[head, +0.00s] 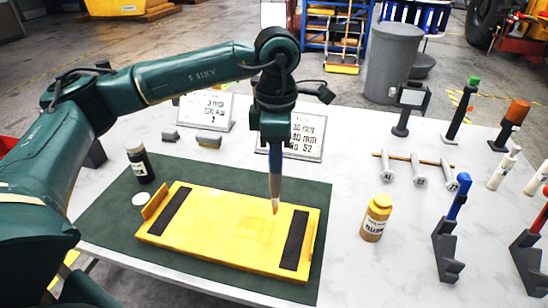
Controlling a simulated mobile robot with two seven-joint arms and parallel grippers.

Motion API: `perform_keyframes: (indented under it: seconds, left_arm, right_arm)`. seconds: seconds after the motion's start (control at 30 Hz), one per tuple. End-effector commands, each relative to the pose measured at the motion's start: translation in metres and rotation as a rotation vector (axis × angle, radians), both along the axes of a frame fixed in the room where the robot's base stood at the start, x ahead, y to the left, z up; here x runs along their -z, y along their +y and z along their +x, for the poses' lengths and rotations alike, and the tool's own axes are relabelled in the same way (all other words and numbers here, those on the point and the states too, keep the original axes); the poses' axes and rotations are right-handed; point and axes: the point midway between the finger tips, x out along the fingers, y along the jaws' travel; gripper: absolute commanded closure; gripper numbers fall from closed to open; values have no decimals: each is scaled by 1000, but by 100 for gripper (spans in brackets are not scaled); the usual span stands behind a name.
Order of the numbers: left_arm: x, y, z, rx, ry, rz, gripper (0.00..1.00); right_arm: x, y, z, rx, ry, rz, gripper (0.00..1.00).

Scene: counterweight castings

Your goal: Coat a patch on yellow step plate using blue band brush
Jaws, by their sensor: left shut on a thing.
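The yellow step plate (215,222) lies on a dark green mat (320,200), with a black strip near each end. A faint, slightly darker outlined patch (255,226) shows on its bare yellow middle. My left gripper (275,138) points down above the plate's far edge and is shut on the blue band brush (276,172). My right gripper is not in view.
A dark bottle (140,163) and white lid (140,198) are at the mat's left. Holders with green-topped (462,110), orange-topped (511,122) and blue-topped (458,198) tools stand at right. Printed signs (305,138) stand behind.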

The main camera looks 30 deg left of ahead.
Motion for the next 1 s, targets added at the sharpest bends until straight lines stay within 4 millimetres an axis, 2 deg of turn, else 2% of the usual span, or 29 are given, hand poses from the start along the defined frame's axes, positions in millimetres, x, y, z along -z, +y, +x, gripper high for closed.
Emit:
perform_keyframes:
  seconds: [0.1, 0.23, 0.43, 1.0]
  left_arm:
    - [-14, -1, 1, 0, -1, 0, 100]
    - [-20, -2, 1, 0, -1, 0, 100]
    - [-21, -2, 1, 0, 0, -1, 100]
    - [-20, -2, 1, 0, 0, 0, 100]
  right_arm:
    - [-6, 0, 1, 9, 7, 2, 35]
    - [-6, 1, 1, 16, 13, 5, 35]
    - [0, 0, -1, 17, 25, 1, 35]
    - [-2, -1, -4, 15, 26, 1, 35]
